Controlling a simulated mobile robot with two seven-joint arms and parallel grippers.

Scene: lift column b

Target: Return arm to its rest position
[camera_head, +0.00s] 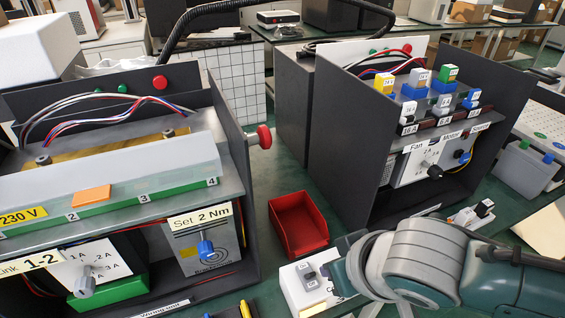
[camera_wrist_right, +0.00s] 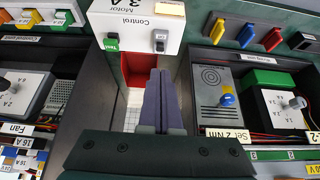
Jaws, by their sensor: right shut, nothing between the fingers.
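My right arm (camera_head: 440,265) comes in from the lower right in the head view, with its wrist over the bench beside a white control box (camera_head: 296,291). In the right wrist view my right gripper (camera_wrist_right: 159,85) is shut, with its dark fingers together and nothing between them. The fingers appear in front of a red bin (camera_wrist_right: 134,66) and below the control box (camera_wrist_right: 143,28); whether they touch anything cannot be told. The red bin (camera_head: 297,224) looks empty in the head view. My left gripper shows in neither view.
A grey bin (camera_head: 523,172) stands at the right.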

